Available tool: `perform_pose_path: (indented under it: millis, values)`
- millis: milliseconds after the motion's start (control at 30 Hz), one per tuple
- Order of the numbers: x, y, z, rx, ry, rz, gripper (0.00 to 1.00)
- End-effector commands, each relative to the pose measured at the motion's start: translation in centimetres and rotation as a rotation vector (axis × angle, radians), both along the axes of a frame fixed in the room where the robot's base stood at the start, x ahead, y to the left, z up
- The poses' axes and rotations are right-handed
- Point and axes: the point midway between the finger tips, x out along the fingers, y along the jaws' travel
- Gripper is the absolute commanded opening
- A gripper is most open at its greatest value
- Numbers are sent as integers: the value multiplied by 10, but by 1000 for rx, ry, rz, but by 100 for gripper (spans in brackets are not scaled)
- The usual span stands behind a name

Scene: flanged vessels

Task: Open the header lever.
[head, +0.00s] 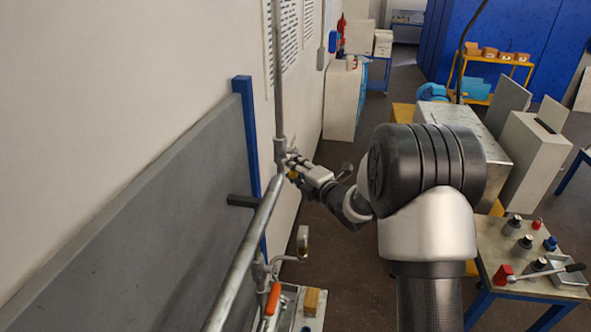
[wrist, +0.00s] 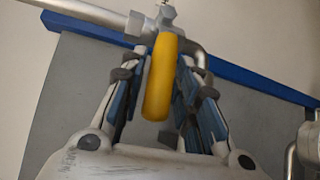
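A yellow lever handle (wrist: 160,85) hangs from a metal valve fitting (wrist: 168,18) on the grey pipe in the wrist view. My gripper (wrist: 160,100) is open around it, one finger on each side, with visible gaps between the finger pads and the handle. In the head view my gripper (head: 297,168) is at the pipe junction by the wall. Only a small bit of yellow shows there; my gripper mostly hides the lever.
The grey pipe (head: 243,250) runs along a grey panel (head: 150,215) with a blue frame. An orange-handled lever (head: 273,298) sits lower down. A steel-topped table (head: 520,255) with several fittings stands at right. Open floor (head: 340,270) lies between.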

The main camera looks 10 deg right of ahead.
Motion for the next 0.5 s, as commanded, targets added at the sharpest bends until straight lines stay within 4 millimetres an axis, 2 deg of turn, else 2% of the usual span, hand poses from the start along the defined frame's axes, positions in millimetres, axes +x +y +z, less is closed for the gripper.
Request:
perform_pose_path:
  millis: [33, 367, 500]
  values:
    - [0, 0, 0, 0, 0, 0, 23]
    - [0, 0, 0, 0, 0, 0, 1]
    - [0, 0, 0, 0, 0, 0, 0]
